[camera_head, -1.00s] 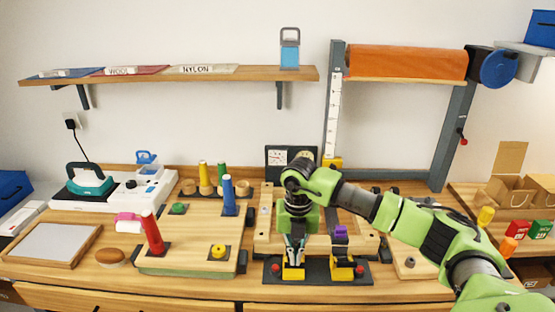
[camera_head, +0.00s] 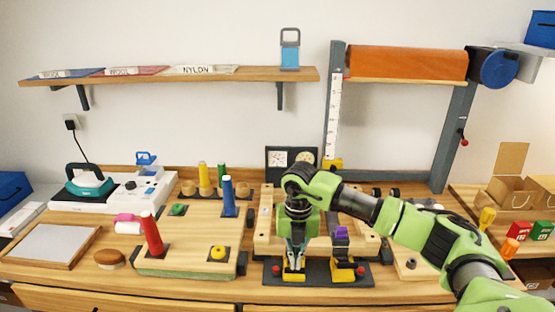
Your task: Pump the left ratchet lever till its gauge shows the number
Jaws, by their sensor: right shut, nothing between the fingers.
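My right gripper (camera_head: 295,256) points down over the left ratchet lever's yellow base (camera_head: 293,276). It is shut with nothing between its fingers. The left lever itself is hidden behind the gripper, so I cannot tell whether they touch. The right ratchet lever (camera_head: 341,238) has a purple top and stands on a yellow base, on the same dark plate (camera_head: 316,270). Two white gauges on a black panel stand behind: the left gauge (camera_head: 277,158) and the right gauge (camera_head: 304,157), partly hidden by my arm. Their readings are too small to tell. My left gripper is out of view.
A board with red (camera_head: 152,233) and blue (camera_head: 228,195) upright handles lies left of the levers. A teal iron (camera_head: 89,182) stands further left. An orange fabric roll (camera_head: 407,63) hangs at the back right. Small red buttons flank the lever plate.

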